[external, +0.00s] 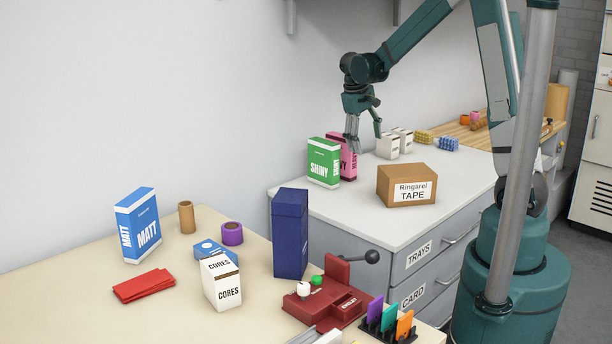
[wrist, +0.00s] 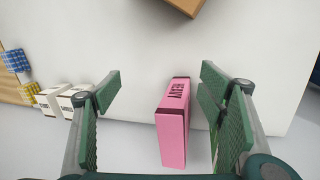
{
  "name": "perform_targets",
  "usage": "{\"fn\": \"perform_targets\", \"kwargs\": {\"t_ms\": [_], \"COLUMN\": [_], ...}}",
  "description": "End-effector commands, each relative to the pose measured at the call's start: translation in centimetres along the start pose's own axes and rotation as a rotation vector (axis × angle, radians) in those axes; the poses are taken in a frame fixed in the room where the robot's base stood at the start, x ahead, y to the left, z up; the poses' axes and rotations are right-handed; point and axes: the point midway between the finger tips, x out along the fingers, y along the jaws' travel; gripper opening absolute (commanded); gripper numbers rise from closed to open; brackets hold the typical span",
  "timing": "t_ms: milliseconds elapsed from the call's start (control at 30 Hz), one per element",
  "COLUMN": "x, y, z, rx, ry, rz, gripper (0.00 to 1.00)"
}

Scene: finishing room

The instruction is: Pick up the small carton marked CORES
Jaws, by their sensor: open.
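A pink box marked HEAVY (wrist: 173,122) stands between and below the fingers in that view. In the external view the pink box (external: 348,160) is partly behind a green SHINY box (external: 323,163). The CORES carton is not in the wrist view.
Around the carton stand a blue MATT box (external: 138,226), a dark blue box (external: 290,234), a purple roll (external: 232,233) and red packets (external: 144,286). A Ringarel TAPE box (external: 407,186) and white cartons (external: 387,147) stand on the cabinet. A red press (external: 325,306) is at the table's right.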

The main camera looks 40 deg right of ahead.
Motion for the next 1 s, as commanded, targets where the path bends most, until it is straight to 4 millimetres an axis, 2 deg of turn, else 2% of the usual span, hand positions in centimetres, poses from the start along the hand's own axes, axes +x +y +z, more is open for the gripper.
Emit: {"fn": "perform_targets", "kwargs": {"t_ms": [33, 100, 367, 667, 1000], "x": [-0.4, -0.5, -1.7, -3.9, -6.1], "y": [-0.4, -1.2, -6.3, -14.8, -24.0], "z": [0.8, 1.2, 0.5, 0.2, 1.0], "rx": [-0.001, -0.005, -0.080, -0.208, -0.348], "ry": [0.002, 0.005, 0.025, 0.056, 0.086], "rz": [0.019, 0.030, 0.019, -0.008, -0.037], "gripper": [0.69, 0.69, 0.69, 0.69, 0.69]}}
